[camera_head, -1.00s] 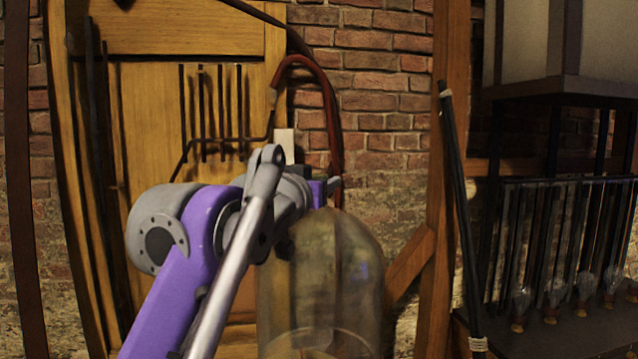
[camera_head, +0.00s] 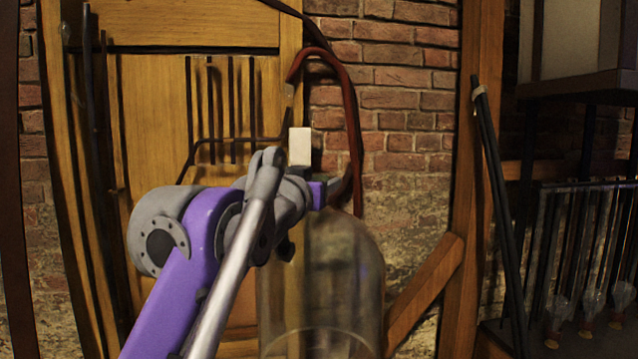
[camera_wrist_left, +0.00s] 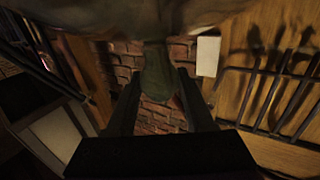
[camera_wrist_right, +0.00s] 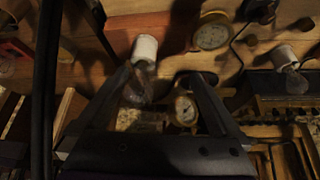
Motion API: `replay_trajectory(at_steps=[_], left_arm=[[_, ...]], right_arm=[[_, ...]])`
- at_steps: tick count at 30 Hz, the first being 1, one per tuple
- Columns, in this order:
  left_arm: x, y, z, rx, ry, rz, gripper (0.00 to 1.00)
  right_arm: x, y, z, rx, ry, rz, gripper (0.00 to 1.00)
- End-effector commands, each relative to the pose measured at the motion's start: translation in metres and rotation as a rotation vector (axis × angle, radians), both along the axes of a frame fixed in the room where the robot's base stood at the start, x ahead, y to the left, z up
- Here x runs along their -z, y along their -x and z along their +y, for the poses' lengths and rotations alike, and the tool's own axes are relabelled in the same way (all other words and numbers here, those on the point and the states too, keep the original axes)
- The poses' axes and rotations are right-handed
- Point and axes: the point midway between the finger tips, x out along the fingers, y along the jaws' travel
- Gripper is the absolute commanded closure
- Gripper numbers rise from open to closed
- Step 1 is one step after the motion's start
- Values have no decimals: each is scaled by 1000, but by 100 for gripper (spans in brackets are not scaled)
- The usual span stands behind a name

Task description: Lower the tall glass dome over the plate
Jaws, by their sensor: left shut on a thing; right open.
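The tall glass dome (camera_head: 325,280) hangs upright below my left gripper (camera_head: 318,190) in the head view, clear and slightly smoky, in front of the brick wall. Its lower part runs near the bottom edge of the picture. In the left wrist view, my left gripper (camera_wrist_left: 158,90) is shut on the dome's knob (camera_wrist_left: 156,75), and the dome's shoulder fills the top. My right gripper (camera_wrist_right: 155,75) is open and empty in the right wrist view; it is out of the head view. I cannot make out the plate in any view.
A wooden panel (camera_head: 230,110) with dark rods stands behind on the left. A wooden post (camera_head: 460,190) with a brace and a rack of glass tubes (camera_head: 590,250) are on the right. White-topped jars (camera_wrist_right: 145,50) and round dials (camera_wrist_right: 211,32) show in the right wrist view.

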Motion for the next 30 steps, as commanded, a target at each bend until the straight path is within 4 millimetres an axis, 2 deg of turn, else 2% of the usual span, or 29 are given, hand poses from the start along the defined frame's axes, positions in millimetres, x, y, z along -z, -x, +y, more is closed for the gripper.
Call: replay_trajectory(at_steps=[30], left_arm=[[70, 1, 0, 2, 3, -5, 100]], right_arm=[[33, 17, 0, 0, 0, 33, 0]])
